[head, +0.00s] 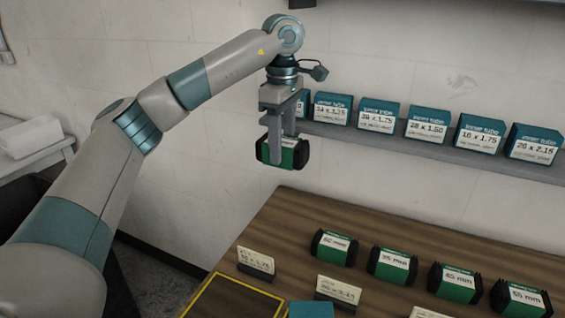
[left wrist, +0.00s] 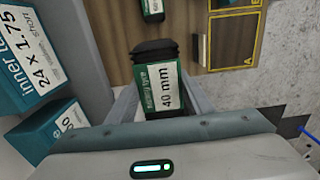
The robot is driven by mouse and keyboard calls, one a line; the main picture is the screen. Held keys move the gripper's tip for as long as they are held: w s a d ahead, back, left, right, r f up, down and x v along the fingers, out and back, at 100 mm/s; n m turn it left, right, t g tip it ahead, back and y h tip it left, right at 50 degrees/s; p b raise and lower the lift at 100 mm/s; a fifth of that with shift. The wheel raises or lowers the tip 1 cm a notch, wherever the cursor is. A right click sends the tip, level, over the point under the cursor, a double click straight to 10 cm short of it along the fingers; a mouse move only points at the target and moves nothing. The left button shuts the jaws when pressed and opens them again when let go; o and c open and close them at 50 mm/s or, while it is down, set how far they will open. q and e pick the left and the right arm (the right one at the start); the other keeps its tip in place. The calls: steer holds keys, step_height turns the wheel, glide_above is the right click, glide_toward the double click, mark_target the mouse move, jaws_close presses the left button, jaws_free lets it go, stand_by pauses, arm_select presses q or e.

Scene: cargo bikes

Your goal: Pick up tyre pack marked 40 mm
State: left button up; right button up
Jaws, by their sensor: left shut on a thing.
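The tyre pack marked 40 mm (left wrist: 160,92) is a dark green and black pack with a white label that reads "40 mm" in the left wrist view. In the head view the pack (head: 294,155) hangs in the air in front of the shelf, above the far left part of the table. My left gripper (head: 276,150) points down and is shut on this pack, its fingers on either side. The gripper's fingers also show beside the pack in the left wrist view (left wrist: 160,108). My right gripper is not in view.
A row of tyre packs, such as the 35 mm one (head: 392,268), stands on the wooden table (head: 300,225). Teal inner tube boxes (head: 427,125) line the wall shelf (head: 400,145) right of the held pack. Small cards (head: 256,262) and a yellow-outlined area (head: 232,300) lie nearer.

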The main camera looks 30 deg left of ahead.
arm_select(q)
steer(key=shift+r, duration=1.25)
